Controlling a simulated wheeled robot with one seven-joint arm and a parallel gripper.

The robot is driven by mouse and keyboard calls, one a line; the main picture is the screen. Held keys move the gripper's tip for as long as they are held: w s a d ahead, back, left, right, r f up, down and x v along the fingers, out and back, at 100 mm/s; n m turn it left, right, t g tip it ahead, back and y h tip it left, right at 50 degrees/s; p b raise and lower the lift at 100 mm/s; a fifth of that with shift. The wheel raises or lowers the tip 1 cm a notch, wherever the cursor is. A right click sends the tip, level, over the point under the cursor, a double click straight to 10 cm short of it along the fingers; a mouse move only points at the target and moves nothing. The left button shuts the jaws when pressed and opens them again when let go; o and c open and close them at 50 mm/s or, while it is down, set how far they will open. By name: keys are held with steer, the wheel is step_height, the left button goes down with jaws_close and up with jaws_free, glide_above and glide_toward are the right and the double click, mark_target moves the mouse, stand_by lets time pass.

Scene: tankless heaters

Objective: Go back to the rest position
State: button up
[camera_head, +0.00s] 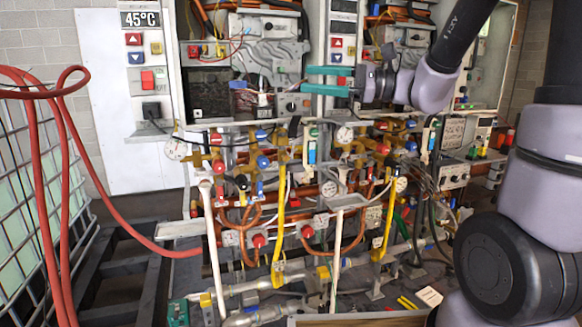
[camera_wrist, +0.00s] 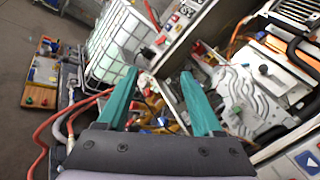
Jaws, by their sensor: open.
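My gripper (camera_head: 309,81) has two teal fingers, spread apart and empty, in front of the heater panels in the head view. In the wrist view my gripper (camera_wrist: 158,80) also shows open, with nothing between its fingers. The arm reaches in from the right, and the fingers point left. The left heater panel (camera_head: 141,85) shows a 45°C display, red and blue arrow buttons and a red switch. I cannot tell whether the fingers touch anything behind them.
Below the heaters is a dense row of pipes, valves and gauges (camera_head: 176,150). A red hose (camera_head: 115,213) loops on the left beside a wire-caged tank (camera_head: 25,170). Dark pallet-like slats (camera_head: 115,270) lie on the floor. In the wrist view, open floor (camera_wrist: 25,30) shows at upper left.

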steer(key=s+d+f+n+g+h, duration=0.1)
steer(key=s+f+n+g+h, duration=0.3)
steer(key=s, duration=0.4)
steer(key=s+d+n+t+h, duration=0.1)
steer(key=d+n+t+h, duration=0.1)
steer(key=d+h, duration=0.4)
steer(key=s+d+f+n+t+h, duration=0.1)
steer(key=d+t+h, duration=0.4)
steer(key=d, duration=0.6)
steer(key=shift+s+n+h, duration=0.7)
steer(key=shift+s+n, duration=0.05)
steer(key=shift+n, duration=0.45)
steer(key=shift+o, duration=0.2)
steer(key=shift+f, duration=0.1)
